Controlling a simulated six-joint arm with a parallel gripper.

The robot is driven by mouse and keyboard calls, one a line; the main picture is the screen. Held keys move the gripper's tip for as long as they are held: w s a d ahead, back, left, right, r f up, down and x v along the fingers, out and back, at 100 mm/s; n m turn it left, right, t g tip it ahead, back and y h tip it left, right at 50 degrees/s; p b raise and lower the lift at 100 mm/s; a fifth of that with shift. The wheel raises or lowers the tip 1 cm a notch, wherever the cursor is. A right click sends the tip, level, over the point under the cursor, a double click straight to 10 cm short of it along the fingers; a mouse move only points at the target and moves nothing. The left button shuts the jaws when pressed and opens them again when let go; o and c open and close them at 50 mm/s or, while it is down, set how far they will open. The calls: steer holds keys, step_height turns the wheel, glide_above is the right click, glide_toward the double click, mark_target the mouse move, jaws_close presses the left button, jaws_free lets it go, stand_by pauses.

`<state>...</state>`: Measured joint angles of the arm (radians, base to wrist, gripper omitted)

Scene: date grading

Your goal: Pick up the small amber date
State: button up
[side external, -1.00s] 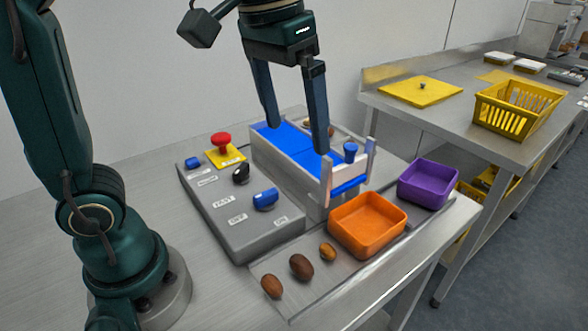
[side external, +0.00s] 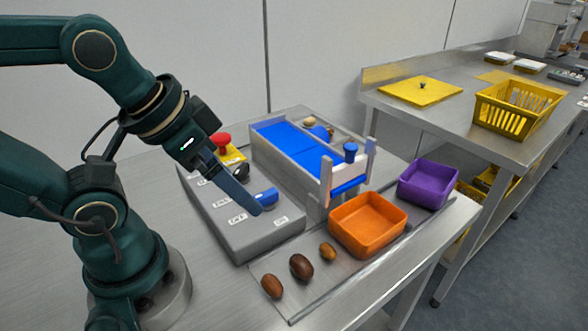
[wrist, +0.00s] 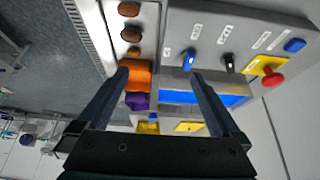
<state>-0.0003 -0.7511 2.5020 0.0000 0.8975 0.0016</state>
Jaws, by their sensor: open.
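The small amber date (side external: 327,252) lies on the steel strip at the front of the bench, just left of the orange tray (side external: 367,225). It also shows in the wrist view (wrist: 134,51), close to that tray. Two larger brown dates, the middle one (side external: 301,267) and the left one (side external: 272,286), lie in a row beside it. My gripper (side external: 258,211) is above the grey control panel, left of the dates and apart from them. In the wrist view my gripper (wrist: 158,74) has its fingers spread wide with nothing held between them.
The grey control panel (side external: 228,238) carries a red button (side external: 221,140) and several knobs. A blue-belted conveyor (side external: 290,142) with upright posts stands behind the trays. A purple tray (side external: 428,184) is right of the orange one. A yellow basket (side external: 519,108) stands on the far table.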

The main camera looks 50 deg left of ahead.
steer(key=c, duration=0.9)
